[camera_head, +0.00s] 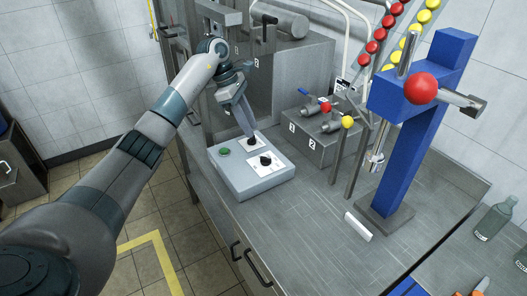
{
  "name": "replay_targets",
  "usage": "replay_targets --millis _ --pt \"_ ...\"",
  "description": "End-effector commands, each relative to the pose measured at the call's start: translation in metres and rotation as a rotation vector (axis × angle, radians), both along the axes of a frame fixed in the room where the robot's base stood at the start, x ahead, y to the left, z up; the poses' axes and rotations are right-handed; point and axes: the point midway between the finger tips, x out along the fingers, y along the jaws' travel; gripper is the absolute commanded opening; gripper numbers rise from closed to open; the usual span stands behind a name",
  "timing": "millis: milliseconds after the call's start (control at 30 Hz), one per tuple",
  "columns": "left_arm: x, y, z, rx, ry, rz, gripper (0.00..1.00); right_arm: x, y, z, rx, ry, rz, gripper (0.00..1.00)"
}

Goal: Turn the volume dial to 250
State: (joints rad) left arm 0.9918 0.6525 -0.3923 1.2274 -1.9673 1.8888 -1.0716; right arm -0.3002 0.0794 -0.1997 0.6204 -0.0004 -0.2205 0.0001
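A light grey control box (256,184) stands on the steel bench. Its top carries a green button (225,151) and two white plates. A black dial (265,160) sits on the nearer plate. The farther plate (258,146) lies under my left gripper (251,137), whose fingers point down at it and hide most of the control there. I cannot tell whether the fingers are open or shut, or touching it. The dial markings are too small to read, so I cannot tell which control is for volume. My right gripper is not in view.
A grey block with valves (314,146) stands right of the box. A blue stand (408,170) with a red knob (420,88) rises farther right. A white block (358,226) lies before it. A green bottle (492,219) stands far right.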

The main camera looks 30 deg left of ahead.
Motion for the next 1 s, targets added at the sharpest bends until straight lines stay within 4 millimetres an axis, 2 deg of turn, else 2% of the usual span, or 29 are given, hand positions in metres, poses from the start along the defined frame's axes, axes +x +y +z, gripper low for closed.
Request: replay_targets --millis 100,600,800,1000 --pt "0.002 -0.009 -0.018 -0.002 0.004 -0.001 0.28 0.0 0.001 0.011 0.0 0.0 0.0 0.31" --pt "0.01 -0.04 -0.095 -0.002 0.002 0.001 0.28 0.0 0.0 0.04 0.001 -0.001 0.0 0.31" --pt "0.011 -0.044 -0.109 -0.001 0.0 0.001 0.28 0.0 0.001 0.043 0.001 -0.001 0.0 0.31" --pt "0.012 -0.045 -0.113 0.0 -0.001 0.0 0.28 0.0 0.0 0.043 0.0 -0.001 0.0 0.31"
